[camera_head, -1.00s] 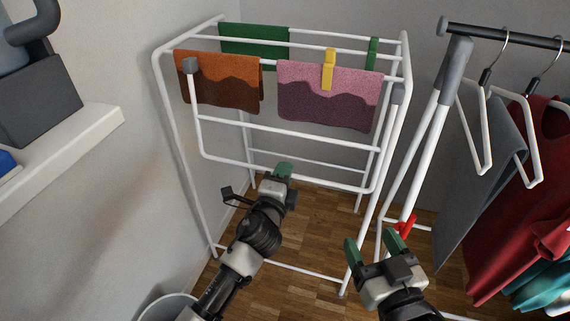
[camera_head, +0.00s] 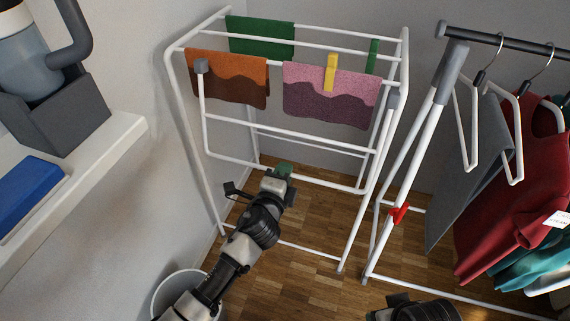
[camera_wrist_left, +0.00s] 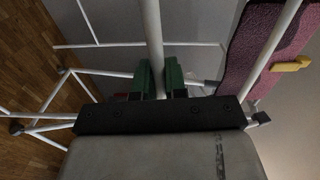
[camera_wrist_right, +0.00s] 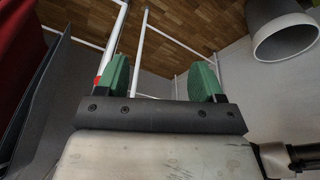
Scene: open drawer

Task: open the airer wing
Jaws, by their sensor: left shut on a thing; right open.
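The white airer (camera_head: 183,120) stands against the far walls. Its front wing (camera_head: 330,145), a frame of white bars with grey end caps (camera_head: 202,66), hangs down on the near side. My left gripper (camera_head: 283,170) is at the wing's lowest bar. In the left wrist view, its green fingers (camera_wrist_left: 159,78) are shut on a white bar (camera_wrist_left: 152,30) running between them. My right gripper shows only as a dark wrist part (camera_head: 415,309) at the bottom edge of the head view. In the right wrist view, its green fingers (camera_wrist_right: 160,78) are wide apart and empty.
An orange-brown cloth (camera_head: 228,80), a pink cloth (camera_head: 330,98) with a yellow peg (camera_head: 330,73) and a green cloth (camera_head: 260,36) hang on the airer. A clothes rack (camera_head: 420,135) stands close on the right. A white shelf (camera_head: 85,170) and bin (camera_head: 172,287) are at left.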

